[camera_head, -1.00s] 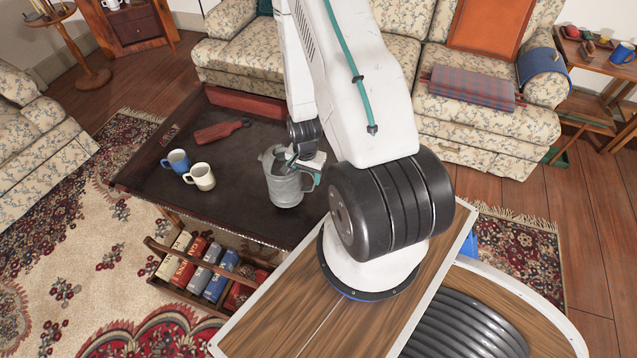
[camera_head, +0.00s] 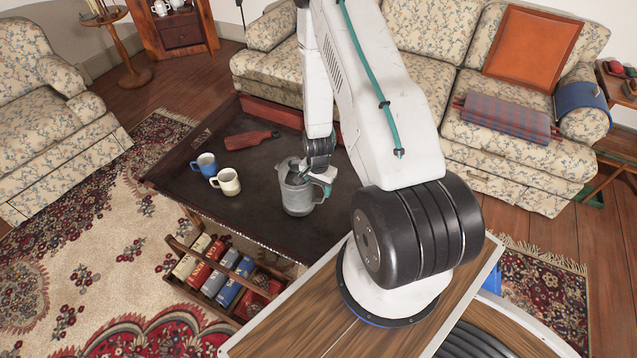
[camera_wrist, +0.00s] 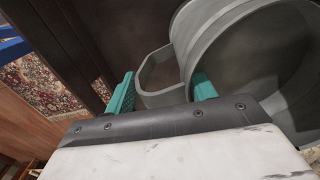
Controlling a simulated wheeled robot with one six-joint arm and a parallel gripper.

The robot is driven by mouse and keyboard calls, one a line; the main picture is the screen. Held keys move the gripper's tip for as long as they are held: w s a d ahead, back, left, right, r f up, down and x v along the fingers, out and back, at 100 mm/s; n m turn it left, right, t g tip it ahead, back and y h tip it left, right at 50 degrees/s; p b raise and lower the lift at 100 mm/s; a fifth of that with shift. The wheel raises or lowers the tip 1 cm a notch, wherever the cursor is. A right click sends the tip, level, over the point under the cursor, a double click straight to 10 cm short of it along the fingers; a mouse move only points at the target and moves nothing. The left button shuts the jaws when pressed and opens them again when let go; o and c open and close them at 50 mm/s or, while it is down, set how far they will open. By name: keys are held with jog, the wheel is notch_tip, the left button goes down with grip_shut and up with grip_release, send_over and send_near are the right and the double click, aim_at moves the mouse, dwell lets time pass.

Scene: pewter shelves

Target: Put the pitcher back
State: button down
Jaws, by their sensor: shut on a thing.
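The pitcher (camera_head: 298,197) is grey, metal-looking and upright, with its handle toward the right, at the near right part of the dark coffee table (camera_head: 262,215). My gripper (camera_head: 322,184) is at its handle side. In the wrist view the teal fingertips (camera_wrist: 160,92) are on either side of the pitcher's handle, shut on it. The open pitcher (camera_wrist: 245,50) fills the upper right there and looks empty. I cannot tell whether the pitcher's base touches the table or hangs just above it.
A blue mug (camera_head: 205,163) and a cream mug (camera_head: 227,182) stand left of the pitcher. A reddish-brown paddle-like board (camera_head: 250,139) lies behind them. A wooden carrier (camera_head: 195,285) of books is below the near edge. A sofa (camera_head: 270,70) bounds the far side.

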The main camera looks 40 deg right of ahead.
jog(key=c, duration=0.5)
grip_release()
